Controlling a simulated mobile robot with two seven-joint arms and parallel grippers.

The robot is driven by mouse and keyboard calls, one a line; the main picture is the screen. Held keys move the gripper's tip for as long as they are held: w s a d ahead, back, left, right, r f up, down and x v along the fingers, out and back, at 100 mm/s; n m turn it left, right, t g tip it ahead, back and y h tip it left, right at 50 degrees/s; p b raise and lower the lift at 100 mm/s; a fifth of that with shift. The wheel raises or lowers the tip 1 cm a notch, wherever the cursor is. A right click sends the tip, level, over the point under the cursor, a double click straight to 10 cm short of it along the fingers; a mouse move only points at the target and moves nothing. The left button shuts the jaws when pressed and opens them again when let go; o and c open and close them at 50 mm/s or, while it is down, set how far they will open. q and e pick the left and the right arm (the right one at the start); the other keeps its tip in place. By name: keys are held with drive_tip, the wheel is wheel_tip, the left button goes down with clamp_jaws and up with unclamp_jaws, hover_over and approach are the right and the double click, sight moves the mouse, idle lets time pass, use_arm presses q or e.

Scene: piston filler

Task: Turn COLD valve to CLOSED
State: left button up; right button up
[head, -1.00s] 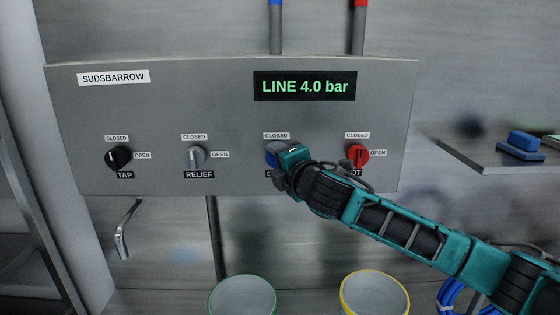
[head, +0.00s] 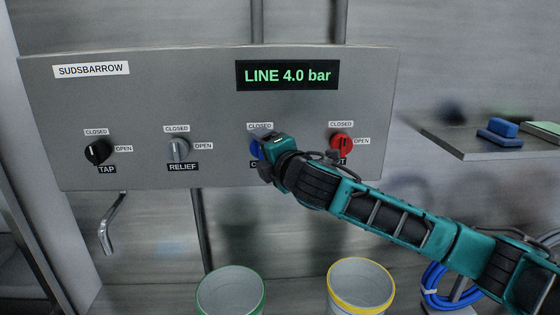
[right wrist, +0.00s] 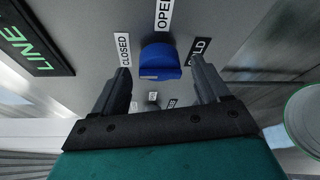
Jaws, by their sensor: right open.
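The blue COLD valve knob (head: 254,150) is on the grey panel, mostly hidden behind my right gripper (head: 266,148) in the head view. In the right wrist view the blue knob (right wrist: 160,60) lies between the two spread fingers of my right gripper (right wrist: 160,72), with gaps on both sides. The CLOSED label (right wrist: 123,50) is left of the knob there, OPEN (right wrist: 164,14) above it and COLD (right wrist: 198,52) to its right. I cannot tell which label the knob points at. My left gripper is not in view.
Black TAP (head: 98,152), grey RELIEF (head: 179,150) and red HOT (head: 341,145) knobs share the panel (head: 130,110). The display (head: 287,75) reads LINE 4.0 bar. Green-rimmed (head: 230,292) and yellow-rimmed (head: 361,285) buckets stand below. A shelf (head: 470,142) is at right.

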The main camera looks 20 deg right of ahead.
drive_tip(key=s+d+r, duration=0.1)
drive_tip(key=s, duration=1.1)
drive_tip(key=shift+b, duration=0.4)
drive_tip(key=s+a+f+m+g, duration=0.1)
drive_tip(key=s+f+m, duration=0.2)
drive_tip(key=f, duration=0.7)
drive_tip(key=s+a+f+m+g+y, duration=0.1)
drive_tip(key=s+a+f+m+g, duration=0.1)
drive_tip(key=f+m, duration=0.4)
drive_tip(key=s+a+f+m+g+y, duration=0.1)
drive_tip(key=s+f+m, duration=0.3)
drive_tip(key=f, duration=1)
drive_tip(key=shift+s+a+f+m+g, duration=0.2)
drive_tip(key=shift+s+a+m+g, duration=0.1)
drive_tip(key=shift+m, duration=0.3)
drive_tip(key=s+f+m, duration=0.1)
drive_tip(key=s+f, duration=0.2)
drive_tip(key=s+d+f+m+g+h, duration=0.1)
drive_tip(key=s+f+m, duration=0.1)
drive_tip(key=s+f, duration=0.1)
drive_tip(key=s+d+f+m, duration=0.1)
drive_tip(key=s+f+m, duration=0.1)
drive_tip(key=s+f, duration=0.1)
drive_tip(key=shift+s+d+h, duration=0.1)
drive_tip(key=shift+s+h, duration=0.2)
drive_tip(key=shift+h, duration=0.1)
